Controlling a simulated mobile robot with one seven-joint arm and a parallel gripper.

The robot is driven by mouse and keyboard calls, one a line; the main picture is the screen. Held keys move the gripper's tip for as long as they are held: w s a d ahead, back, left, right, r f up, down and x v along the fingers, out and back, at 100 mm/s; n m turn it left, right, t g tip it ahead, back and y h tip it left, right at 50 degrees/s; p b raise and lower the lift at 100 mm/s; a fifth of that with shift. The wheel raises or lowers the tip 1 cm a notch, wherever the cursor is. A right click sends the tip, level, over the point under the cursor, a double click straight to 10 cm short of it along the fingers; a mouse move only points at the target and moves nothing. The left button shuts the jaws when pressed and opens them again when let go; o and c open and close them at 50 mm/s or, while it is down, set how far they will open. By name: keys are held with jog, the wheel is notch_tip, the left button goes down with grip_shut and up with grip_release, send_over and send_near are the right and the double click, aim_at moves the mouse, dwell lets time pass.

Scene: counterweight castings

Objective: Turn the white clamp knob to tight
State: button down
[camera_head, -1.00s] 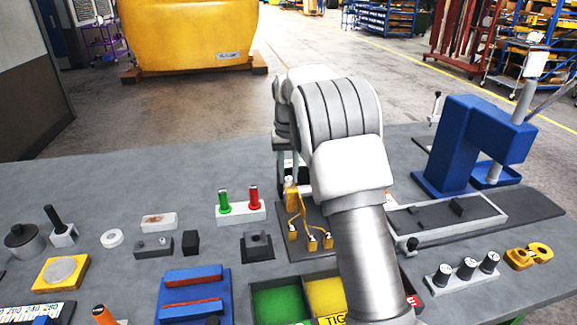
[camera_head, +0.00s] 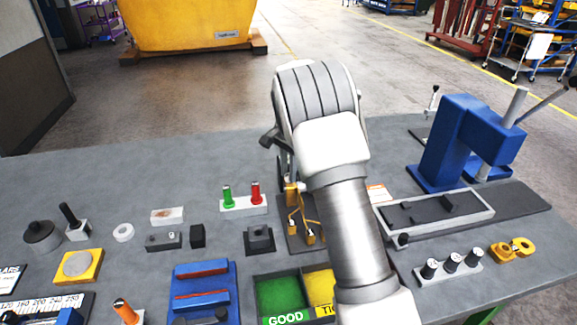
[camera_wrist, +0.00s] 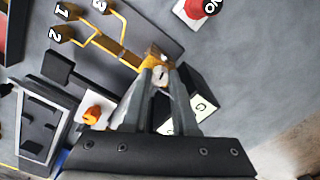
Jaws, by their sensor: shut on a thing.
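The white clamp knob (camera_wrist: 160,77) shows in the wrist view between my fingertips, with a dark mark on its face. It sits at the end of a yellow fixture (camera_wrist: 128,57) whose branches end in blocks numbered 1, 2 and 3. My gripper (camera_wrist: 158,82) is shut on the knob from above. In the head view the yellow fixture (camera_head: 292,196) stands on a dark plate left of my forearm. There my arm hides the knob and most of the gripper. I cannot tell how far the knob is turned.
A dark box with a white "G" label (camera_wrist: 205,104) is close beside my fingers in the wrist view. A white holder (camera_head: 236,207) with green and red posts stands left of the fixture. A blue press (camera_head: 450,145) and grey tray (camera_head: 467,212) are right. The back-left bench is clear.

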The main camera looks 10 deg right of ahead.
jog(key=shift+d+r+m+p, duration=0.1)
jog(key=shift+m+p, duration=0.5)
jog(key=shift+m, duration=1)
jog(key=c, duration=0.7)
grip_release()
notch_tip(320, 180, up, 17)
jog(key=p, duration=0.1)
jog(key=shift+r, duration=0.15)
